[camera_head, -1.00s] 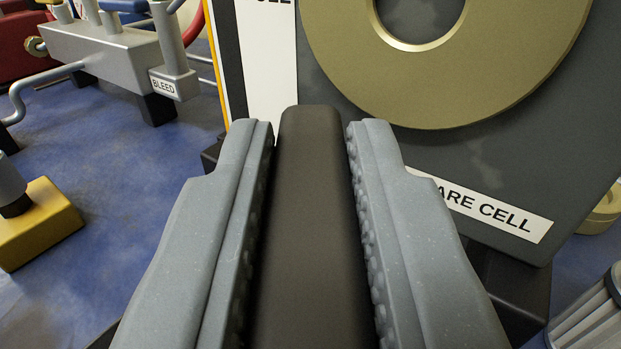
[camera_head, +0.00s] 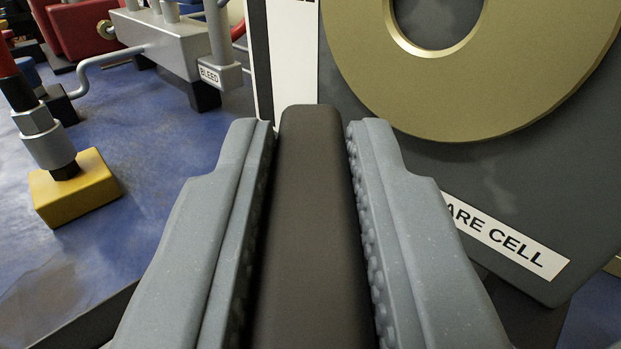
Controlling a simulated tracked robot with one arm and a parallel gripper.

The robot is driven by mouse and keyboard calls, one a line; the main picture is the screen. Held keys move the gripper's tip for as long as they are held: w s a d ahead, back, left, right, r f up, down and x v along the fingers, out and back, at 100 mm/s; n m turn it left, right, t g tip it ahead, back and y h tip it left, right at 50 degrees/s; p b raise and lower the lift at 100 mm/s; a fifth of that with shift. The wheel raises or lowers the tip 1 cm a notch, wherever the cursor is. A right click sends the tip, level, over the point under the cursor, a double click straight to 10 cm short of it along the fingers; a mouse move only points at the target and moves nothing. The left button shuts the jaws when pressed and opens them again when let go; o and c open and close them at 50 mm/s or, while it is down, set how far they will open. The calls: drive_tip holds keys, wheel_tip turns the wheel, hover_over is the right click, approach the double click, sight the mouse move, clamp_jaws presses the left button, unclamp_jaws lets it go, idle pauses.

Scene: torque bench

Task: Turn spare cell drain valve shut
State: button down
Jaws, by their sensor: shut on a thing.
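My gripper (camera_head: 311,130) has its two grey ribbed jaws shut on a dark brown-black bar (camera_head: 311,220), which lies lengthwise between them and runs toward the bottom edge. I cannot tell from this view whether the bar is the drain valve's handle, since its far side and any joint are hidden. A white label (camera_head: 510,244) reading "ARE CELL", its left part hidden by the right jaw, is on a dark grey panel (camera_head: 590,200) beyond the gripper. A large gold ring (camera_head: 455,115) is on that panel.
A grey block (camera_head: 165,50) with a "BLEED" tag (camera_head: 210,75) stands at upper left. A yellow block (camera_head: 75,195) with a grey and black fitting (camera_head: 45,135) is on the blue floor at left. Blue floor (camera_head: 130,230) left of the jaws looks clear.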

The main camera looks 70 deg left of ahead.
drive_tip(key=shift+s+f, duration=0.15)
drive_tip(key=shift+f, duration=0.05)
drive_tip(key=c, duration=1.3)
unclamp_jaws()
drive_tip(key=shift+s+r, duration=0.1)
drive_tip(key=shift+d, duration=0.15)
drive_tip(key=b+v, duration=0.2)
drive_tip(key=v, duration=1.1)
drive_tip(key=shift+d, duration=0.3)
